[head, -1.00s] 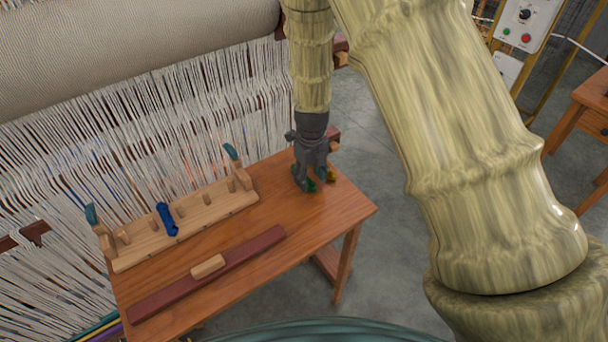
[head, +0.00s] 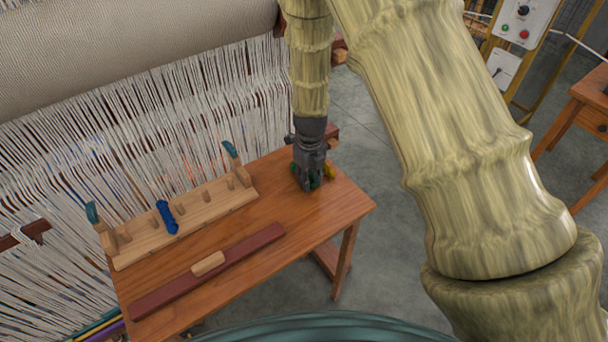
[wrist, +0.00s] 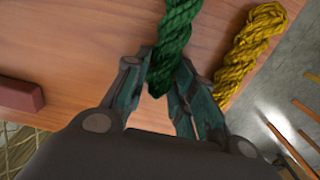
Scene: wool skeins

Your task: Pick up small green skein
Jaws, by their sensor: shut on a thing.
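The small green skein (wrist: 176,38) is a twisted hank of dark green wool at the top middle of the wrist view. My gripper (wrist: 160,88) is shut on its near end, with one finger on each side. In the head view my gripper (head: 308,182) points down at the table's right end, and only bits of the green skein (head: 315,183) show between the fingers. I cannot tell whether the skein still touches the table. A yellow skein (wrist: 250,42) lies just right of it, apart from the fingers; it also shows in the head view (head: 329,171).
The wooden table (head: 270,262) carries a pegged rack (head: 190,220) with a blue skein (head: 166,217) on it. A dark red bar (head: 165,292) with a small wooden block (head: 208,264) lies in front. The loom's white warp threads (head: 150,130) stand close behind.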

